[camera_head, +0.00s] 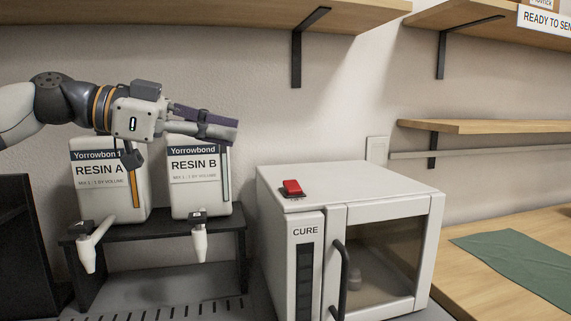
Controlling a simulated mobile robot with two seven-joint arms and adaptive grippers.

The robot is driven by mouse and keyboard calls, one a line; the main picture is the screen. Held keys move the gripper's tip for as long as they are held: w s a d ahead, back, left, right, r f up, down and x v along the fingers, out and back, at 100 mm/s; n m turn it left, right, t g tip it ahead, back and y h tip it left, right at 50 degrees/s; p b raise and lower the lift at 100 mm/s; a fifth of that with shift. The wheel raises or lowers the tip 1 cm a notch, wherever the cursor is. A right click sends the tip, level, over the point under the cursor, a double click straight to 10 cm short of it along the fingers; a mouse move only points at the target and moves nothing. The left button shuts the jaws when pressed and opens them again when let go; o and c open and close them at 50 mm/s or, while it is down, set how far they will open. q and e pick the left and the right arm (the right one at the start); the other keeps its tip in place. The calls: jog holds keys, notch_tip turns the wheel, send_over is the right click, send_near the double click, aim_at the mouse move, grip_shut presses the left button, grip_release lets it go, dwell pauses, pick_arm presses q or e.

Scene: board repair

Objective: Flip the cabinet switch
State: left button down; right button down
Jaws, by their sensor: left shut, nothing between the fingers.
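The white cabinet (380,191) marked CURE stands in the middle of the view, with a glass door and a dark handle at its front. Its red rocker switch (292,187) sits in a black frame on the top face, near the front left corner. My left gripper (236,130) is shut and empty. It points right, in front of the resin containers' upper parts, and appears left of and above the switch, apart from it. The door is closed, and a small pale object shows dimly behind the glass. My right gripper is not in view.
Two white containers, RESIN A (98,190) and RESIN B (190,196), stand on a black stand (150,232) with spouts at the front. Wooden shelves (480,126) line the wall. A green mat (520,262) lies on the bench at right. The air above the cabinet is clear.

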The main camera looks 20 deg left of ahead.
pick_arm(q)
send_over(281, 195)
jog(key=f, duration=0.2)
jog(key=b, duration=0.1)
jog(key=shift+s+d+f, duration=0.3)
jog(key=shift+f, duration=0.1)
jog(key=f, duration=0.2)
jog(key=shift+w+a+f, duration=0.25)
jog(key=shift+f, duration=0.1)
jog(key=shift+w+f, duration=0.1)
jog(key=shift+f, duration=0.4)
jog(key=shift+a, duration=0.1)
